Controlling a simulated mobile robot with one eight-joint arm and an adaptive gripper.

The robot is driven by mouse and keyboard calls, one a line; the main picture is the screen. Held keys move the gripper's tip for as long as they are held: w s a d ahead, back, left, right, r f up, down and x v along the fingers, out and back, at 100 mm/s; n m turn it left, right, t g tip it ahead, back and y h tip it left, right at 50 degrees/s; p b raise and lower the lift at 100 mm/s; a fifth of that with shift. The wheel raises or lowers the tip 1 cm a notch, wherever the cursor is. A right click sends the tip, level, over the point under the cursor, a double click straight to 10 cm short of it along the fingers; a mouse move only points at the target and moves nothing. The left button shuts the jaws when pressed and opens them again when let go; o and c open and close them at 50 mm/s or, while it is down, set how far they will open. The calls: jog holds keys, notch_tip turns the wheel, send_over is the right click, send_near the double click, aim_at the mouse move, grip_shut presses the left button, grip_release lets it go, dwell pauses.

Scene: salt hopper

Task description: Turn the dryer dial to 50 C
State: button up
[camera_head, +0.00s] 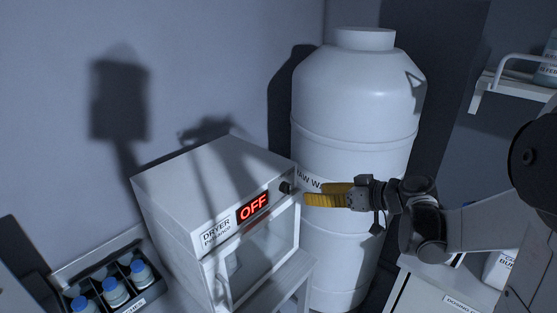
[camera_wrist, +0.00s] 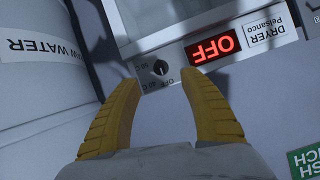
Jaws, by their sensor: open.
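The dryer (camera_head: 190,190) is a pale box with a glass front door and a red display (camera_head: 253,207) that reads OFF. Its dark round dial (camera_head: 286,188) is at the right end of the front panel. In the wrist view the dial (camera_wrist: 160,68) has a white pointer mark, with temperature labels and OFF around it; the picture is upside down there. My gripper (camera_head: 308,195) has yellow fingers and is just right of the dial. In the wrist view my gripper (camera_wrist: 170,82) is open, its fingertips on either side of the dial. I cannot tell whether they touch the panel.
A large white water tank (camera_head: 355,115) stands close behind my gripper. A black tray (camera_head: 75,290) with several blue-capped bottles is left of the dryer. A white cabinet (camera_head: 440,290) is at lower right, and a wall shelf (camera_head: 510,88) at upper right.

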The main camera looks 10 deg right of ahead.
aim_at(288, 194)
jog(key=x, duration=0.7)
jog(key=r+x, duration=0.1)
jog(key=x, duration=0.2)
jog(key=shift+w+a+f+b, duration=0.25)
jog(key=shift+w+b, duration=0.15)
jog(key=shift+w, duration=0.1)
grip_shut()
